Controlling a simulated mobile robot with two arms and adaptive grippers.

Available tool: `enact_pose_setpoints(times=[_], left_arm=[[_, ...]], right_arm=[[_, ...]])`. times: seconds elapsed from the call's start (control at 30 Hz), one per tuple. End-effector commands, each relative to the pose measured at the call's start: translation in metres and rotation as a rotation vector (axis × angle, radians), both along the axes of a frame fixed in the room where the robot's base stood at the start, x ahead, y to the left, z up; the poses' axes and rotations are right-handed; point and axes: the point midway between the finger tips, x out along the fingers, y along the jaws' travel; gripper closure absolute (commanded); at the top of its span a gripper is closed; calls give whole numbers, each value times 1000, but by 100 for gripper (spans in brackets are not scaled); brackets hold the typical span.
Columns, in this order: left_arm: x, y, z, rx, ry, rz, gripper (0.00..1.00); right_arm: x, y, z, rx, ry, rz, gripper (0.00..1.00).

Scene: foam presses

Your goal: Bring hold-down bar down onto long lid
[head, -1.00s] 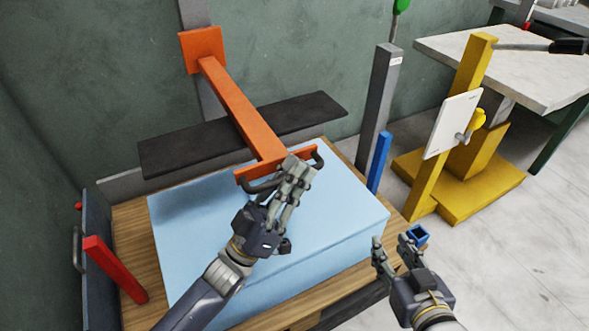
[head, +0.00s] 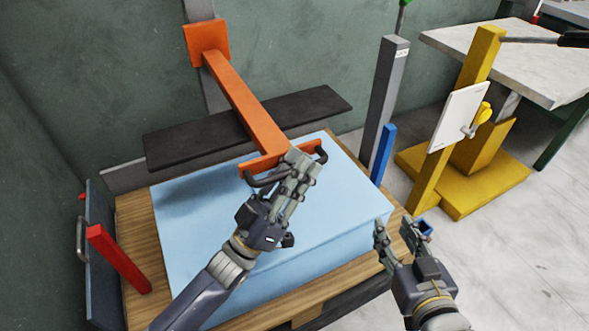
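The orange hold-down bar (head: 243,103) slopes from an orange bracket (head: 207,43) on the back upright down towards me. Its near end has an orange crosspiece with a dark handle (head: 262,178). The long black board, which looks like the long lid (head: 185,144), lies crosswise below the bar; I cannot tell whether they touch. A light blue block (head: 210,222) lies below. My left gripper (head: 301,160) has its fingers close together over the handle and appears shut on it, hiding its middle. My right gripper (head: 399,229) is open and empty beside the block's right front corner.
A red post (head: 118,259) leans at left on the wooden base (head: 140,235). A blue post (head: 384,155) and grey column (head: 383,100) stand at right. A yellow stand (head: 475,185) is further right.

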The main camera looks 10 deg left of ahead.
Motion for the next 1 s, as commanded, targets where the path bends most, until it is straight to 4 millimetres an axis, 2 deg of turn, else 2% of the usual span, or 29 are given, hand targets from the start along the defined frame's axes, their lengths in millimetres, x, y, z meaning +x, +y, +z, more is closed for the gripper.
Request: enact_pose_setpoints(times=[0.17,0.37,0.4,0.7,1.0], left_arm=[[-1,1,-1,0,0,0,80],[-13,13,-19,3,5,1,80],[-17,17,-25,3,6,0,80],[-70,67,-22,1,0,0,80],[-98,95,-20,-1,-2,1,80]], right_arm=[[0,0,0,0,1,1,64],[0,0,0,0,0,1,64],[0,0,0,0,0,1,64],[0,0,0,0,0,0,64],[0,0,0,0,0,0,64]])
